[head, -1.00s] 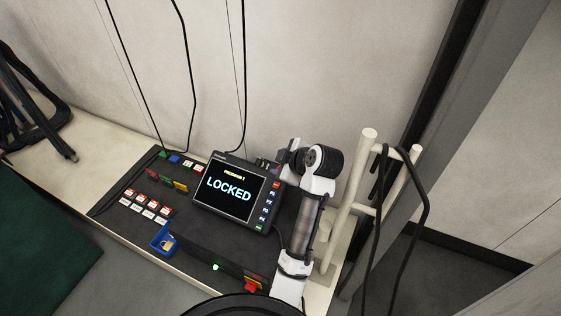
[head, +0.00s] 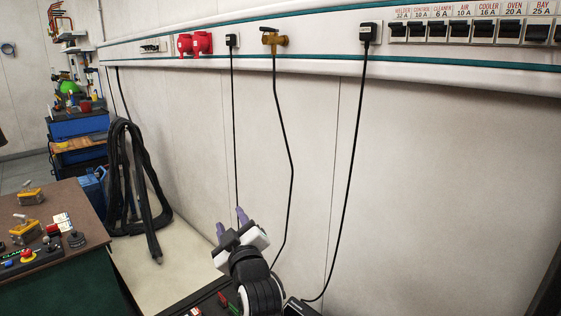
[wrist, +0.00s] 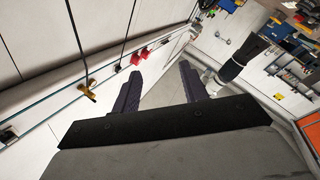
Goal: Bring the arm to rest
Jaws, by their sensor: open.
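My gripper (head: 231,221) is low in the middle of the head view, in front of the pale wall and pointing up and to the left. Its two purple fingers stand apart with nothing between them. The wrist view also shows my gripper (wrist: 160,70) open and empty, with the wall rail on the left and open room beyond. My dark wrist joint shows below the gripper in the head view. The rest of my arm is cut off by the bottom edge.
The wall rail carries red sockets (head: 195,43), a brass valve (head: 274,40) and a row of breakers (head: 470,30). Black cables hang close behind my gripper. A black hose coil (head: 135,180) is at left, beside a brown-topped table (head: 75,205) with controls.

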